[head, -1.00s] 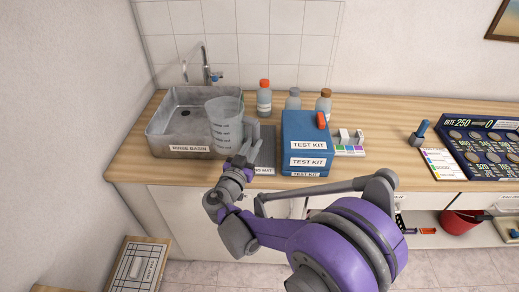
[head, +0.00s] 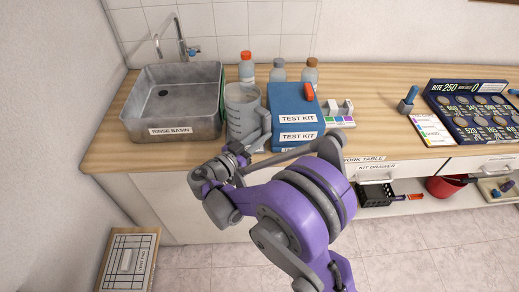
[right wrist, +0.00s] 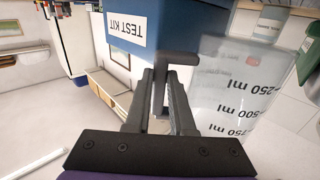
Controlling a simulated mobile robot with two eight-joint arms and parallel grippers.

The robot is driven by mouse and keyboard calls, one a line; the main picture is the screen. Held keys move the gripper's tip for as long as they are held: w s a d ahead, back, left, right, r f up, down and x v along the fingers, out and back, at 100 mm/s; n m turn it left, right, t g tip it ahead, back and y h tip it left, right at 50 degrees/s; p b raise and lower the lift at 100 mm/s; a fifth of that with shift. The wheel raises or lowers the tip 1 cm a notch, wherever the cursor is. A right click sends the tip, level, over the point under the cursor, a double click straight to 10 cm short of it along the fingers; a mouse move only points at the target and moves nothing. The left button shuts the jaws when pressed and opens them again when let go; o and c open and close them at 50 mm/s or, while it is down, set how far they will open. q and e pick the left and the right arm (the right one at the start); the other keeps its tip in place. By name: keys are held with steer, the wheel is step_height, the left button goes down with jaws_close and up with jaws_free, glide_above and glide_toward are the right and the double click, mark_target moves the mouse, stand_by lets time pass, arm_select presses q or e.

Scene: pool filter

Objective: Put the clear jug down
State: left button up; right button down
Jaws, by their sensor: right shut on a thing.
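The clear jug (head: 243,108), with dark volume marks, is upright between the rinse basin and the blue test kit. It also shows in the right wrist view (right wrist: 232,95), beside the fingers. My right gripper (head: 254,143) is shut on the jug's handle on its right front side; the fingers also show in the right wrist view (right wrist: 166,88). The jug's base is partly behind my wrist, so I cannot tell whether it touches the surface. The mat seen earlier beneath this spot is now hidden. My left gripper is not in view.
The rinse basin (head: 172,132) stands close left of the jug. The blue test kit (head: 290,97) is close on the right. Several capped bottles (head: 247,70) stand behind. The worktop (head: 375,110) has bare wood right of the test kit, before the board (head: 478,110).

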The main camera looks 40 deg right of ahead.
step_height(320, 180, down, 6)
steer(key=shift+r+b, duration=0.1)
steer(key=shift+b, duration=0.2)
steer(key=shift+f, duration=0.3)
steer(key=c, duration=0.8)
jaws_free()
steer(key=shift+r, duration=0.1)
steer(key=shift+o, duration=0.2)
steer(key=shift+r, duration=0.1)
